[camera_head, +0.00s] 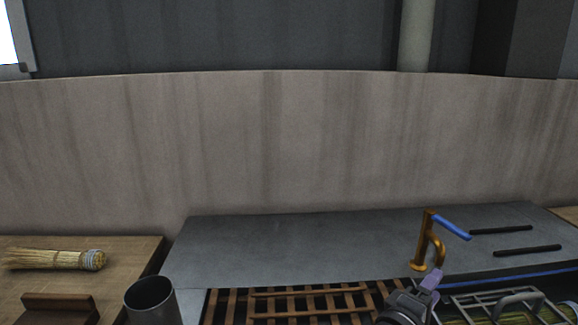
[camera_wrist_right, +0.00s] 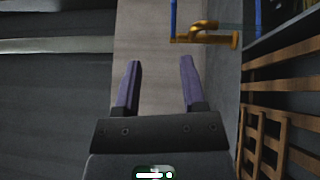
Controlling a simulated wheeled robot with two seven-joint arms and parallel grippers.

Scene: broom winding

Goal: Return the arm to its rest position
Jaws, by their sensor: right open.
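My right gripper (camera_head: 432,283) shows at the lower right of the head view, in front of the grey table and just below the orange crank post. In the right wrist view its two purple fingers (camera_wrist_right: 159,85) are spread apart with nothing between them. My left gripper is out of view. The orange crank (camera_head: 428,240) with a blue handle stands upright on the table; it also shows at the top of the wrist view (camera_wrist_right: 208,34). A bound straw bundle (camera_head: 55,259) lies on the wooden table at the left.
A grey metal cup (camera_head: 152,300) and a dark wooden block (camera_head: 58,309) stand at the lower left. A brown slatted rack (camera_head: 310,302) and a grey wire basket (camera_head: 500,304) flank my right gripper. Two black rods (camera_head: 501,230) lie at the right. The middle of the grey table (camera_head: 300,250) is clear.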

